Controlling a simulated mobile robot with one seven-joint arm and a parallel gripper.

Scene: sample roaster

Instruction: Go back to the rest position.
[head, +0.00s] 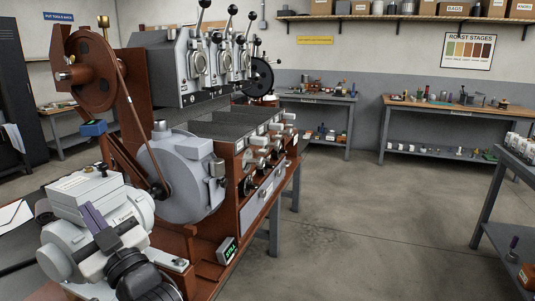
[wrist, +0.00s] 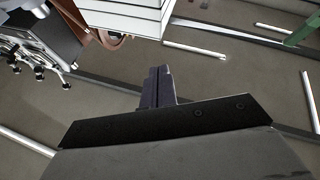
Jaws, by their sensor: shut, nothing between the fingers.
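My gripper shows at the lower left of the head view (head: 90,208), its dark purple fingers raised in front of the roaster. In the wrist view my gripper (wrist: 158,72) has its two fingers together, with nothing between them. The sample roaster (head: 185,180) stands at the left of the head view, with a grey drum housing, a row of hoppers and a brown wheel. My arm and gripper hide part of its near end. I cannot tell the exact gap between my gripper and the roaster.
Open concrete floor (head: 350,235) lies right of the roaster. Two workbenches with small items stand at the back, one with a wooden top (head: 450,106). A grey rack (head: 510,170) stands at the right edge. A pale panelled box (wrist: 125,14) is beyond my fingers in the wrist view.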

